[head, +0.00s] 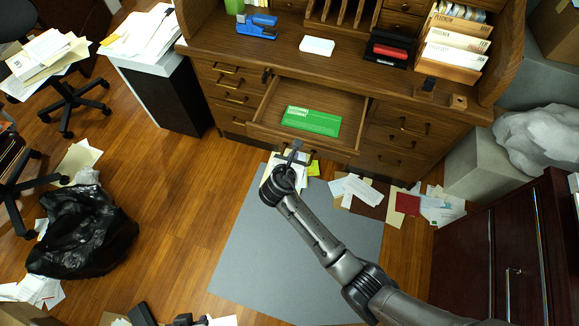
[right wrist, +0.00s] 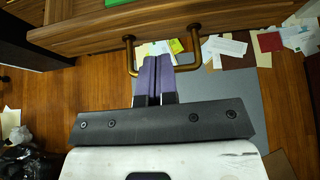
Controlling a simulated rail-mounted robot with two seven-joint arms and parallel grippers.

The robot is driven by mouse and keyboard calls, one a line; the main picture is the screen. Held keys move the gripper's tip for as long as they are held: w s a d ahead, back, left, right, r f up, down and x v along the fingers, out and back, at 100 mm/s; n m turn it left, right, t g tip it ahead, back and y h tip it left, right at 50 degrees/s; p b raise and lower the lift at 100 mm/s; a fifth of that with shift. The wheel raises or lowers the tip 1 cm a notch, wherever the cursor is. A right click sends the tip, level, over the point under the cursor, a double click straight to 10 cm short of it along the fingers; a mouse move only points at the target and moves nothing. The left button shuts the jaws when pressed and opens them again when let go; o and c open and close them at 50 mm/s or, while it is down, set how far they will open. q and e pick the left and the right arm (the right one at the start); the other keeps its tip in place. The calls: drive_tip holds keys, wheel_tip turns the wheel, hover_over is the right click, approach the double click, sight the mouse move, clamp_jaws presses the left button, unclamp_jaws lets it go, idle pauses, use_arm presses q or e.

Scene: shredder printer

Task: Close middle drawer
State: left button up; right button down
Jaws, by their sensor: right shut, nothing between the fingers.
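The middle drawer (head: 345,104) of the brown wooden desk is pulled open, with a green booklet (head: 311,121) inside. Its brass handle (right wrist: 130,57) shows on the drawer front in the right wrist view. My right gripper (head: 296,147) is at the drawer front, by the handle. In the right wrist view its purple fingers (right wrist: 155,62) are together, empty, and overlap the handle's middle; contact is unclear. Dark parts at the bottom edge of the head view appear to be my left gripper (head: 183,320), mostly cut off, far from the drawer.
A blue stapler (head: 257,26), white block (head: 317,46) and red-and-black item (head: 389,48) sit on the desktop. A grey mat (head: 245,245) and scattered papers lie on the floor below. A black bag (head: 80,235) is at left; a dark red cabinet (head: 470,245) is at right.

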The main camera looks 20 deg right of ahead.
drive_tip(key=w+d+f+b, duration=0.1)
drive_tip(key=w+d+b, duration=0.1)
drive_tip(key=w, duration=0.3)
drive_tip(key=shift+w+d+f+b, duration=0.2)
drive_tip(key=shift+d+b, duration=0.2)
drive_tip(key=shift+d, duration=0.5)
